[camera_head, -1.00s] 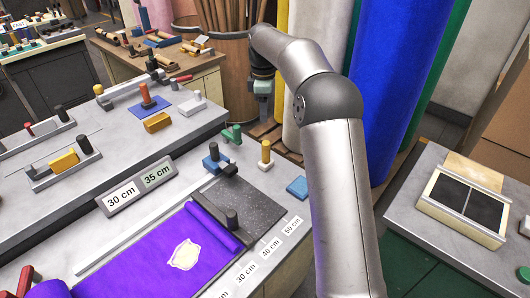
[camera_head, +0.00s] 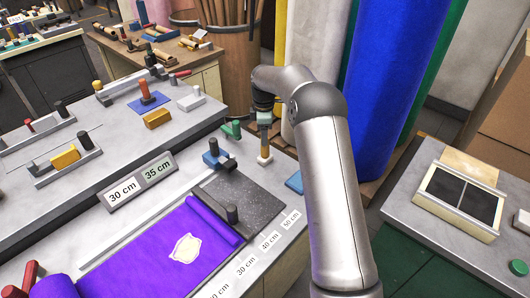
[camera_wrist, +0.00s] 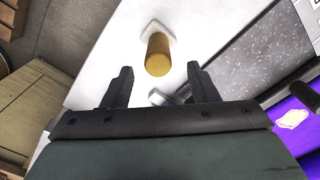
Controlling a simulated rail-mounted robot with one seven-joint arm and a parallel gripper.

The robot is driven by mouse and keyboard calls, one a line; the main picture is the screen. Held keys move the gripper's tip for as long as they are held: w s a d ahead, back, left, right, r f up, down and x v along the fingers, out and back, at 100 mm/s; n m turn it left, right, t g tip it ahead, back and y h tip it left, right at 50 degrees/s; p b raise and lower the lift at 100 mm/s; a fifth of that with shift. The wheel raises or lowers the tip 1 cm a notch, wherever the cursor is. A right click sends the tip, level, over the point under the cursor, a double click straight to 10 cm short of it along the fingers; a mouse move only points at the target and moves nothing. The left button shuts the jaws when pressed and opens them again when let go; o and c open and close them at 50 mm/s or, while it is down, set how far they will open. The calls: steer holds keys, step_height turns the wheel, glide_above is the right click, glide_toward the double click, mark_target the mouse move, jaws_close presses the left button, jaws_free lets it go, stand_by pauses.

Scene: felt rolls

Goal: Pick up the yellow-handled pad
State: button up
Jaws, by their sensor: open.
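The yellow-handled pad (camera_head: 265,157) stands upright on the grey worktop, beyond the dark speckled mat. It has a white base and a round yellow handle. My gripper (camera_head: 264,121) is above it, pointing down, and partly hides the handle in the head view. In the wrist view, the yellow handle (camera_wrist: 158,55) shows just ahead of the gap between my open fingers (camera_wrist: 158,78), roughly centred. The fingers hold nothing, and I cannot tell how far above the handle they are.
A blue block with a dark knob (camera_head: 214,154) and a green piece (camera_head: 231,130) stand left of the pad. A blue flat block (camera_head: 295,182) lies to its right. The speckled mat (camera_head: 258,200) and purple felt (camera_head: 150,255) lie nearer. Tall felt rolls (camera_head: 385,90) stand behind my arm.

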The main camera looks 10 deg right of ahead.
steer(key=f, duration=0.2)
steer(key=f+p, duration=0.1)
steer(key=f, duration=0.2)
steer(key=shift+d, duration=0.2)
steer(key=c, duration=1.1)
steer(key=shift+o, duration=0.2)
steer(key=shift+w, duration=0.1)
steer(key=shift+r, duration=0.2)
steer(key=shift+r, duration=0.3)
step_height(320, 180, up, 2)
steer(key=shift+r, duration=0.1)
steer(key=s+a+r+b, duration=0.4)
steer(key=s+a+r, duration=0.3)
steer(key=s+r, duration=0.3)
steer(key=shift+s, duration=1.1)
